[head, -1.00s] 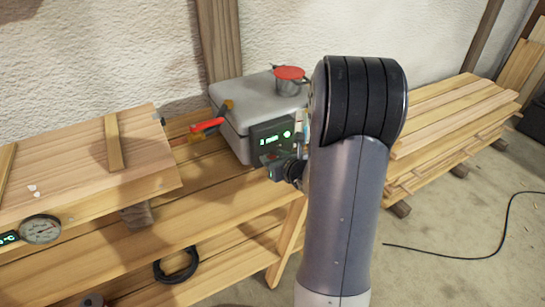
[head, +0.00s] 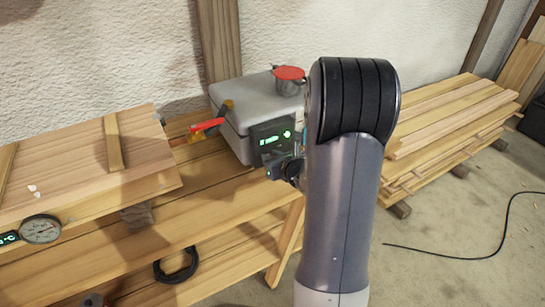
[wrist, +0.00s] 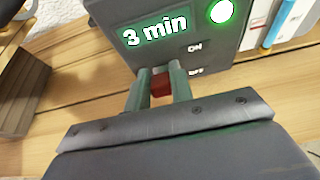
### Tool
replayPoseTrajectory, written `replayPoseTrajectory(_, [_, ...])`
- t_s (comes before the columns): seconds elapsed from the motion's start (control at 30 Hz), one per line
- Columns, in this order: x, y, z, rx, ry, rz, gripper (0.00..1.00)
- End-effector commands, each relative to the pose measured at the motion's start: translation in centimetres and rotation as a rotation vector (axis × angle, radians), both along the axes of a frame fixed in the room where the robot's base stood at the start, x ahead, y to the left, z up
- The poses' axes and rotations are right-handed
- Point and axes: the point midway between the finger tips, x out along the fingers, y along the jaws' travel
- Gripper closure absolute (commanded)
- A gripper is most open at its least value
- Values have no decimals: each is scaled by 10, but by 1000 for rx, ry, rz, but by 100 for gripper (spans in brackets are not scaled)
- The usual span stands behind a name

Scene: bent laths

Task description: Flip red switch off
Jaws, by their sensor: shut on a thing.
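The red switch (wrist: 160,87) shows as a small red piece low on the front of a grey box (head: 232,122), beside the printed words ON and OFF. My gripper (wrist: 160,76) has a finger on each side of the switch and is shut on it. Its fingers hide part of the switch, so I cannot tell its exact setting. The box's dark panel (wrist: 125,15) shows "3 min" and a lit green round lamp (wrist: 221,11). In the head view my gripper (head: 268,168) is at the panel's lower edge, and the switch is hidden there.
A red-lidded metal pot (head: 289,85) stands on the box. A red-handled clamp (head: 207,125) is to its left. A wooden board (head: 80,185) and a dial gauge (head: 41,229) are at left. Stacked laths (head: 450,115) lie at right. A black cable (head: 470,256) lies on the floor.

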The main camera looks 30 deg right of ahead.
Motion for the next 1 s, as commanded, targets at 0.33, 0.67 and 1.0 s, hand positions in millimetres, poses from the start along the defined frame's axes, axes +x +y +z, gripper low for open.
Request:
replayPoseTrajectory(0.33, [-1,0,-4,1,-23,0,100])
replayPoseTrajectory(0.67, [-3,0,-14,2,-132,0,100])
replayPoseTrajectory(1.0, [-6,0,-22,7,-282,0,100])
